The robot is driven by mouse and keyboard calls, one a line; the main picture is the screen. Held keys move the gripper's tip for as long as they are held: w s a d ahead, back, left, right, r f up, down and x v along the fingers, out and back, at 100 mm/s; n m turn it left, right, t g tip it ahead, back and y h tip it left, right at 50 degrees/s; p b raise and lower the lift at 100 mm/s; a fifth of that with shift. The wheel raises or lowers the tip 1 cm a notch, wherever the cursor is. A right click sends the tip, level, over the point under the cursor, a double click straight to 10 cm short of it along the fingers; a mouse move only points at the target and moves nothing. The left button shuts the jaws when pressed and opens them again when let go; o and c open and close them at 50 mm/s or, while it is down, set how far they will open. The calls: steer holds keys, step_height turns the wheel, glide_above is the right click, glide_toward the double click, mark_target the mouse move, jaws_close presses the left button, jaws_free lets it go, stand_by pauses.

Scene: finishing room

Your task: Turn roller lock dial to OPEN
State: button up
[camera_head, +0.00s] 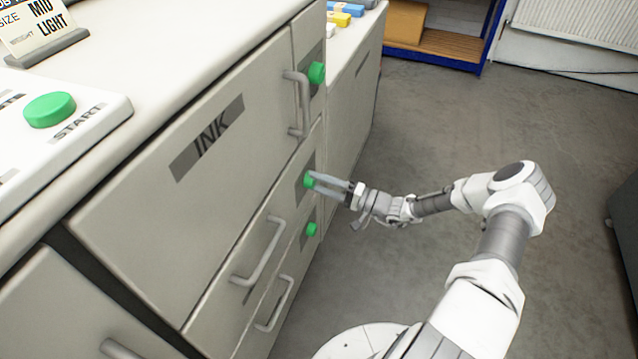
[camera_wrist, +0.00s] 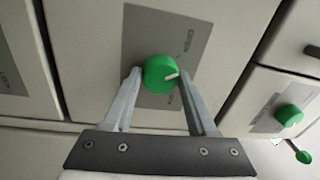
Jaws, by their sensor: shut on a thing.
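A green round dial (camera_wrist: 160,74) with a white pointer mark sits on a grey plate (camera_wrist: 143,30) on a cabinet front. The pointer points toward the right in the wrist view; the small lettering on the plate is too blurred to read surely. The dial also shows in the head view (camera_head: 308,180), the middle one of three green dials. My gripper (camera_head: 314,177) reaches it from the right. In the wrist view my gripper (camera_wrist: 162,75) has one finger on each side of the dial and is shut on it.
Another green dial (camera_head: 317,73) is above, beside a vertical handle (camera_head: 303,104), and one (camera_head: 311,229) is below. The panel marked INK (camera_head: 207,137) and drawer handles (camera_head: 262,252) lie to the left. Open floor (camera_head: 440,120) lies to the right.

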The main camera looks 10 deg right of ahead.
steer(key=shift+d+n, duration=0.1)
steer(key=shift+n, duration=1.6)
steer(key=o, duration=1.4)
steer(key=shift+c, duration=0.2)
steer(key=p+v, duration=0.2)
steer(key=v, duration=1.5)
steer(key=shift+d+r, duration=0.15)
steer(key=shift+d, duration=0.15)
steer(key=shift+g, duration=0.4)
